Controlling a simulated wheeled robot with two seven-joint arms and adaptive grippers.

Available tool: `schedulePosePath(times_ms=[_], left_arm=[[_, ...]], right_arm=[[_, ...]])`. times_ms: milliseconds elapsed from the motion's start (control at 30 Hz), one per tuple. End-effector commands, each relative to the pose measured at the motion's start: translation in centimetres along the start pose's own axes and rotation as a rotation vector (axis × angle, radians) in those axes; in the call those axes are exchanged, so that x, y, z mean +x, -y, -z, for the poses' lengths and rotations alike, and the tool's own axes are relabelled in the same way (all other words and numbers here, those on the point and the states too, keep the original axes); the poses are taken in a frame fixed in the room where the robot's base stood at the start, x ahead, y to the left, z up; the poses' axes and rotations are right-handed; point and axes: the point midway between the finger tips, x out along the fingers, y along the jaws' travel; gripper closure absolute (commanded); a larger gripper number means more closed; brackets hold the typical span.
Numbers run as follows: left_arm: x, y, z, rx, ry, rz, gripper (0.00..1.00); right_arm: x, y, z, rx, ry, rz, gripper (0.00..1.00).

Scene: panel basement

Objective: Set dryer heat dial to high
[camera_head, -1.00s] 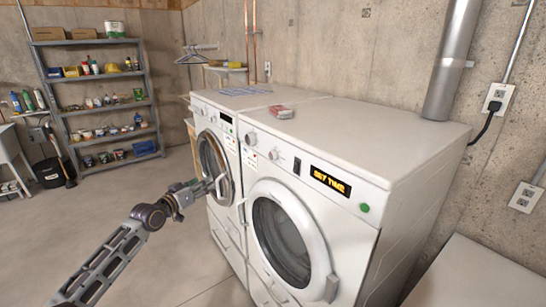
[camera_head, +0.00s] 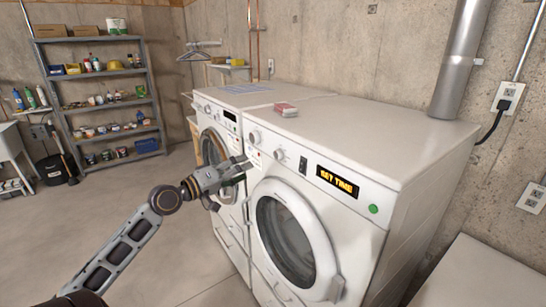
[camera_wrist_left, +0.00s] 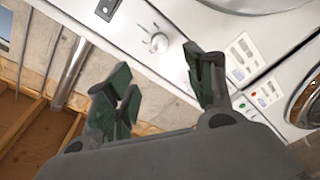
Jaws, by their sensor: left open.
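The dryer (camera_head: 355,230) is the nearer white machine, with a lit "SET TIME" display (camera_head: 337,181). Its panel has a larger round knob (camera_head: 254,137) at the left end and a smaller dial (camera_head: 279,154) beside it. The smaller dial also shows in the left wrist view (camera_wrist_left: 159,43). Dial labels are too small to read, so I cannot tell the heat setting. My left gripper (camera_head: 242,170) is open and empty in front of the panel's left end, below the knobs. In the left wrist view its fingers (camera_wrist_left: 160,75) are spread; one partly covers the larger knob. My right gripper is out of view.
A second front-loading machine (camera_head: 217,122) stands left of the dryer. A small red-and-white box (camera_head: 285,110) lies on top. A black switch (camera_head: 303,165) and green button (camera_head: 374,209) are on the dryer panel. Open floor lies left, before a shelf rack (camera_head: 110,105).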

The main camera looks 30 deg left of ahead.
Motion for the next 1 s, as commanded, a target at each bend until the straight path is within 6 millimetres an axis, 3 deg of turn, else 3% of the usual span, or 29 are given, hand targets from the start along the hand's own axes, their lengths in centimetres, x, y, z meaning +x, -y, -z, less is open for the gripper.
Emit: schedulePosePath(times_ms=[467,1000], left_arm=[[0.4,0.0,0.1,0.002,-0.001,0.0,0.46],[4.0,-0.1,0.1,0.002,-0.001,0.0,0.46]], right_arm=[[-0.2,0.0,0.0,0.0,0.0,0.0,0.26],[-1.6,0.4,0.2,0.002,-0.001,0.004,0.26]])
